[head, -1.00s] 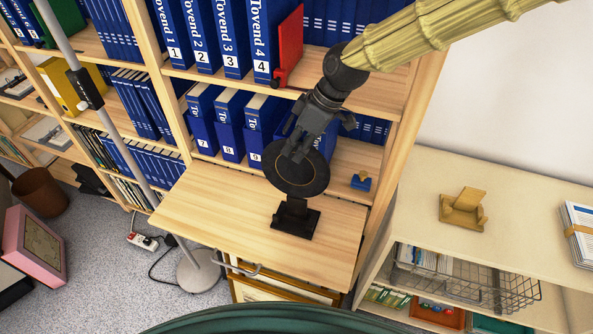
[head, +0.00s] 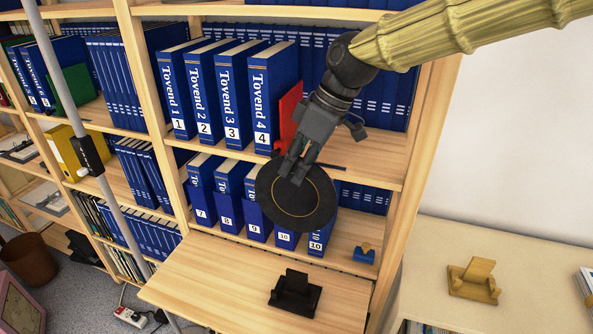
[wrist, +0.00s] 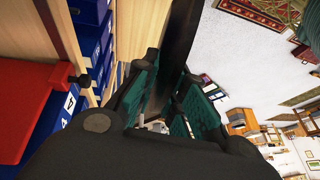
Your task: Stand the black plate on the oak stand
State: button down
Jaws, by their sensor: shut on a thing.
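The black plate (head: 310,212), round with a thin tan ring, hangs upright in the air in front of the lower binders. My gripper (head: 292,176) is shut on its upper part. In the wrist view the plate (wrist: 172,45) is a dark slab seen edge-on between the teal pads of my gripper (wrist: 163,100). The oak stand (head: 474,281), light brown with a raised back, is empty on the cream cabinet top at the right. A similar black stand (head: 295,296) is empty on the wooden desk, below the plate.
The shelf holds numbered blue binders (head: 232,95) and a red item (head: 289,112). A small blue object (head: 364,254) is on the lower shelf. A shelf upright (head: 412,190) stands between plate and cream cabinet (head: 440,236). A grey pole (head: 95,155) rises at left.

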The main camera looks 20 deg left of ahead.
jog(key=shift+r, duration=0.2)
jog(key=shift+r+p, duration=1.85)
jog(key=shift+p, duration=0.05)
